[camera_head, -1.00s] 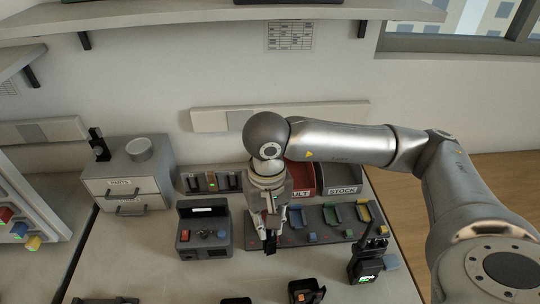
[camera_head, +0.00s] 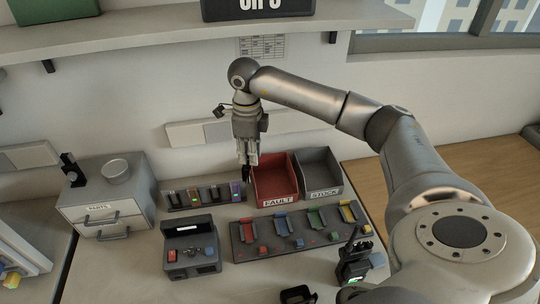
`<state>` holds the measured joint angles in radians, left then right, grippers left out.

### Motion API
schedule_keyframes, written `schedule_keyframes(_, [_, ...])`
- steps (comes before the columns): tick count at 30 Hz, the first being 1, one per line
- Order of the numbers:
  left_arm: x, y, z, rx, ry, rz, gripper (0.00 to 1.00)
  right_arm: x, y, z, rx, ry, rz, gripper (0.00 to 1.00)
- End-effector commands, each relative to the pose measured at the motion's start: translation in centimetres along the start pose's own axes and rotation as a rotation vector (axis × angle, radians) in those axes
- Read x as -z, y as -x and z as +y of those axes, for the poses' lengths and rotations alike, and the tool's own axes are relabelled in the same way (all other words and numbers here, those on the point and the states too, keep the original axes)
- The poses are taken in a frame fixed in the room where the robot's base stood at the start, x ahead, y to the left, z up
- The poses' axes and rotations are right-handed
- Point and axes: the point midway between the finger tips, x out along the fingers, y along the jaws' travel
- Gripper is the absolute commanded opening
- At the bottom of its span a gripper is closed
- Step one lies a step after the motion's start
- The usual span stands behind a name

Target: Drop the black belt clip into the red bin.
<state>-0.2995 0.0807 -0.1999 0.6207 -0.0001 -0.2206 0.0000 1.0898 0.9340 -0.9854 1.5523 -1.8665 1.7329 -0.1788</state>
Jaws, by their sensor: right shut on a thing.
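My right gripper (camera_head: 247,158) points down and is shut on the black belt clip (camera_head: 247,174), a small dark piece below its fingertips. The fingers hide part of the clip. The red bin (camera_head: 275,187), labelled FAULT, stands at the back of the bench. The gripper and clip appear at the bin's left edge in the picture. I cannot tell whether the clip is over the bin's opening or just beside it. My left gripper is not in view.
A grey STOCK bin (camera_head: 318,175) adjoins the red bin on the right. A charger rack (camera_head: 203,194) stands to the left. A tray with coloured holders (camera_head: 300,230) and a test box (camera_head: 191,246) lie in front. A radio (camera_head: 354,262) stands at the front right.

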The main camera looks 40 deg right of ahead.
Motion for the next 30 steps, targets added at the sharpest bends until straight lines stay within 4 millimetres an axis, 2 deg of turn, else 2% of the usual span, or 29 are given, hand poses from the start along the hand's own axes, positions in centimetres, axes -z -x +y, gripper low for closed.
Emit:
schedule_keyframes(3, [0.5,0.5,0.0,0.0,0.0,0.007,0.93,0.8,0.4,-2.6,0.0,-0.271,0.001,0.0])
schedule_keyframes(9, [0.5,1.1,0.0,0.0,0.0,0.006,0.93,2.7,0.6,-6.5,-0.001,-0.728,0.005,0.0])
schedule_keyframes(16, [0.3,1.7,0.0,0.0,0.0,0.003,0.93,5.0,0.6,-9.9,-0.001,-1.175,0.013,0.0])
schedule_keyframes(21, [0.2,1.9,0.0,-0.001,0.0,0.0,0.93,6.0,0.6,-11.2,-0.002,-1.36,0.016,0.0])
schedule_keyframes(30, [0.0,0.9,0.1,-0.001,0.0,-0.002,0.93,6.3,-0.6,-11.6,-0.001,-1.417,0.018,0.0])
